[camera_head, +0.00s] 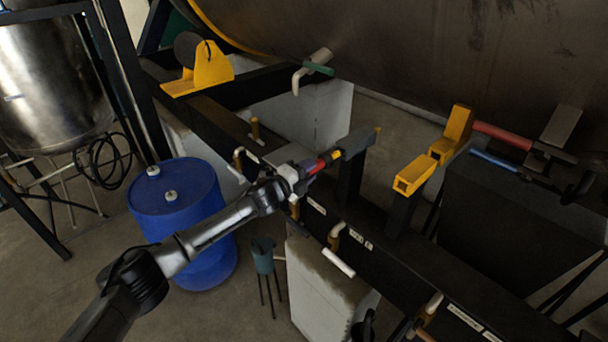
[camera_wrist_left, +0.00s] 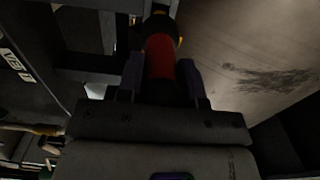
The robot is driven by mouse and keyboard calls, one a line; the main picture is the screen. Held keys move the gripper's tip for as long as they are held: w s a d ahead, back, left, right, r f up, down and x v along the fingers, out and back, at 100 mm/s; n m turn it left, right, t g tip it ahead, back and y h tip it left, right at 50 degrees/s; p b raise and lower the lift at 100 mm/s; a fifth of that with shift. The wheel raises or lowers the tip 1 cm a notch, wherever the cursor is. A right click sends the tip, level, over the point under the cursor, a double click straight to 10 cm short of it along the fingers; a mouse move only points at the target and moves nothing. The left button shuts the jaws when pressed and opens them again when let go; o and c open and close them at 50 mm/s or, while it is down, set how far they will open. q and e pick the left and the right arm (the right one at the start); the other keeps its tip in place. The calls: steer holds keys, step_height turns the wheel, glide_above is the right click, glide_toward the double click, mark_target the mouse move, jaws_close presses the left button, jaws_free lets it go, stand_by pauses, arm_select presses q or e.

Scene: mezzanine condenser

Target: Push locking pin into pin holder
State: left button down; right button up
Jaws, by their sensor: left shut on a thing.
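My left gripper (camera_head: 307,172) reaches in from the lower left and is shut on the red grip of the locking pin (camera_head: 317,166). In the left wrist view the red grip (camera_wrist_left: 160,58) sits between the two fingers (camera_wrist_left: 162,82), with a dark part beyond it. A short yellow section (camera_head: 335,155) shows ahead of the grip, against a dark grey block on a post, which looks like the pin holder (camera_head: 357,143). A small yellow tip shows at the block's far end. How deep the pin sits is hidden. My right gripper is not in view.
Yellow brackets (camera_head: 413,175) stand right of the block. A red handle (camera_head: 502,135) and blue handle (camera_head: 494,158) lie farther right. A large tank (camera_head: 440,45) hangs behind. A blue drum (camera_head: 178,200) stands left below. Small pipe valves (camera_head: 338,262) line the dark beam.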

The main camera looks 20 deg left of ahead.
mark_target(322, 162)
arm_select(q)
steer(key=shift+b+x, duration=0.35)
steer(key=shift+x, duration=0.85)
steer(key=shift+b+x, duration=0.55)
steer(key=shift+x, duration=0.5)
steer(key=shift+w+d+r, duration=0.15)
steer(key=shift+w, duration=0.15)
steer(key=shift+w, duration=0.1)
